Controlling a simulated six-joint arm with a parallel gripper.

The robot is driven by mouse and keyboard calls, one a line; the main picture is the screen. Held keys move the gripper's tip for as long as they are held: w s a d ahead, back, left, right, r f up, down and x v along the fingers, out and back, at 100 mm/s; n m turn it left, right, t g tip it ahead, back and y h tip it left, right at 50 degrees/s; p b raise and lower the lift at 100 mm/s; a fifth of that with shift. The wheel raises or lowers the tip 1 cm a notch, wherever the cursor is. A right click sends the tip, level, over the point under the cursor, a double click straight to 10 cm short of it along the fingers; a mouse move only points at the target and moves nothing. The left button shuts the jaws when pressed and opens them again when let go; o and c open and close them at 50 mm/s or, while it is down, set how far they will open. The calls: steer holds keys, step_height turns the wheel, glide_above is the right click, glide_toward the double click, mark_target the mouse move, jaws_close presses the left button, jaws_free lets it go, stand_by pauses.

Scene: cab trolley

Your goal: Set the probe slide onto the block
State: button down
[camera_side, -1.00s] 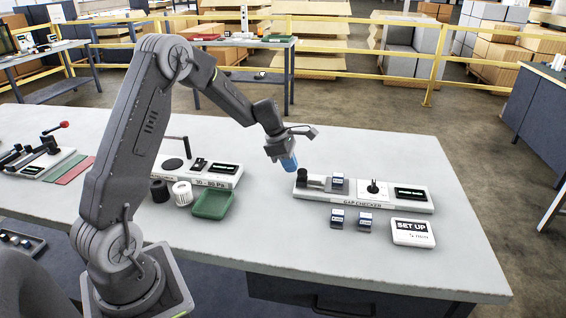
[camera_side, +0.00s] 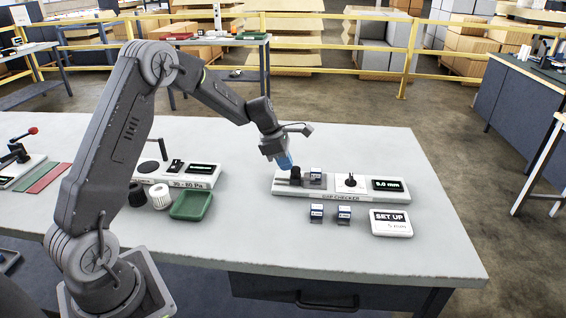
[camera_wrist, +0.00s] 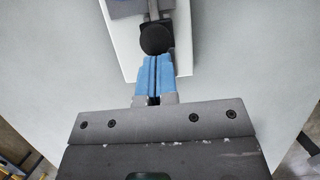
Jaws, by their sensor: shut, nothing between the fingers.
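The gap checker (camera_side: 330,192) is a white base near the table's right side. Its probe slide has a black knob (camera_side: 295,172), which also shows in the wrist view (camera_wrist: 156,38). A small dark-topped block (camera_side: 316,173) sits on the base just right of the knob; whether the slide touches it I cannot tell. My gripper (camera_side: 286,163) has blue fingers, shut and empty, tips down just left of and behind the knob. In the wrist view my fingertips (camera_wrist: 154,58) are right up against the knob, apparently touching it.
Two similar blocks (camera_side: 316,212) (camera_side: 344,214) lie in front of the checker, beside a SET UP card (camera_side: 391,222). The checker's display (camera_side: 387,184) shows a reading in mm. A green tray (camera_side: 192,205) and a second instrument (camera_side: 180,172) stand to the left.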

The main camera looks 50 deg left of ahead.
steer(key=shift+s+a+f, duration=0.1)
steer(key=shift+s+a, duration=0.2)
steer(key=shift+s, duration=0.1)
steer(key=shift+s+a, duration=1.1)
steer(key=shift+a, duration=0.1)
steer(key=v, duration=1)
steer(key=shift+w+d, duration=0.1)
steer(key=shift+d, duration=0.05)
